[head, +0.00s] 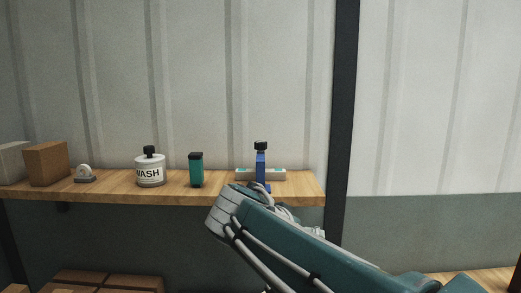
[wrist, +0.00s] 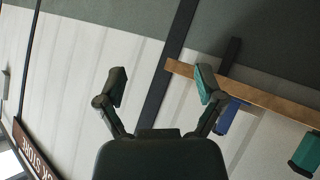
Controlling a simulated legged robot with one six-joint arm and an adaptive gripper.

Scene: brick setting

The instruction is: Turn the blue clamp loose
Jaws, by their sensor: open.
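The blue clamp (head: 261,168) stands upright near the right end of the wooden shelf, with a black top and a blue foot that reaches over the shelf's front edge. A pale bar with teal parts (head: 274,174) lies behind it. In the wrist view, which is tilted and nearly upside down, a blue part of the clamp (wrist: 228,117) shows beside and partly behind the right finger. My gripper (wrist: 162,86) is open, with nothing between its fingers. In the head view my arm rises from the lower right below the clamp, and the gripper is hidden there.
The shelf (head: 110,195) also holds a teal bottle (head: 196,171), a white wash bottle (head: 150,171), a small grey-white item (head: 84,174) and a brown box (head: 47,163). A dark post (head: 342,110) stands right of the shelf. Brown boxes (head: 108,280) sit below.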

